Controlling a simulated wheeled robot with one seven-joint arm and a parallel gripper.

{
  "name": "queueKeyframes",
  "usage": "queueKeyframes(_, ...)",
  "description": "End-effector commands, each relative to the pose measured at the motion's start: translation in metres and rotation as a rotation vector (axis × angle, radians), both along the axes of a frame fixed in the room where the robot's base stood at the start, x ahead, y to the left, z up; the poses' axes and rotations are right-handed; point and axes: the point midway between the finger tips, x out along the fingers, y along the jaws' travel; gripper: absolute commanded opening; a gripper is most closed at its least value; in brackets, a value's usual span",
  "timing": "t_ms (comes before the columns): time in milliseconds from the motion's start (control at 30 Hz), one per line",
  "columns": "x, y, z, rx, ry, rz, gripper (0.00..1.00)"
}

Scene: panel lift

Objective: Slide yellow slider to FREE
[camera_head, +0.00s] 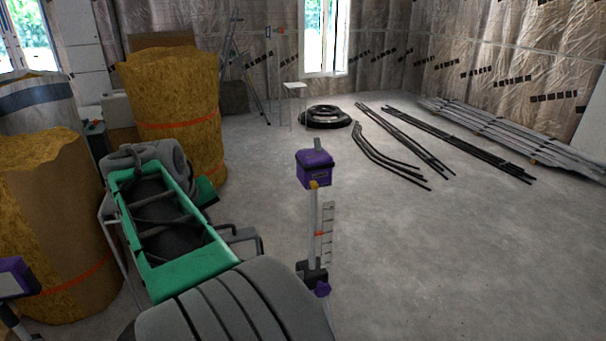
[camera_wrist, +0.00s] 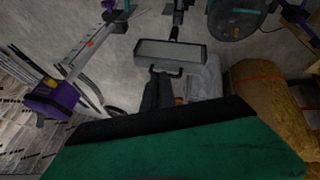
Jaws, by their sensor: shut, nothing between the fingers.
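A panel lift stand with a purple head (camera_head: 314,168) stands upright on the floor in the head view. The small yellow slider (camera_head: 314,185) sits just under that head, at the top of a pale column. In the wrist view, the purple head (camera_wrist: 52,100) is at the left and the slider shows as a small yellow spot (camera_wrist: 50,82) beside it. The slider's marking is too small to read. My gripper (camera_wrist: 157,76) is shut and empty in the wrist view, to the right of the slider and apart from it. I cannot make out its fingers in the head view.
A scale with a red mark (camera_head: 327,232) runs beside the column, above a dark base (camera_head: 311,272). A large yellow-brown roll (camera_head: 175,105) stands at the left. Dark rods (camera_head: 405,140) lie behind the stand. The floor to its right is clear.

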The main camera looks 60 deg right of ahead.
Motion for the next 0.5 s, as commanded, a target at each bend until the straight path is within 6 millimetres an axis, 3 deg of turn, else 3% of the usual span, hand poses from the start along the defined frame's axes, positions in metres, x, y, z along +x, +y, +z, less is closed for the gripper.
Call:
queueKeyframes(33, -0.016, -0.049, 0.025, -0.034, 0.012, -0.102, 0.0)
queueKeyframes(100, -0.043, -0.101, 0.046, -0.076, 0.032, -0.217, 0.0)
queueKeyframes(200, -0.077, -0.147, 0.065, -0.112, 0.055, -0.332, 0.0)
queueKeyframes(300, -0.094, -0.164, 0.071, -0.126, 0.065, -0.383, 0.0)
queueKeyframes(500, -0.096, -0.166, 0.072, -0.129, 0.066, -0.387, 0.0)
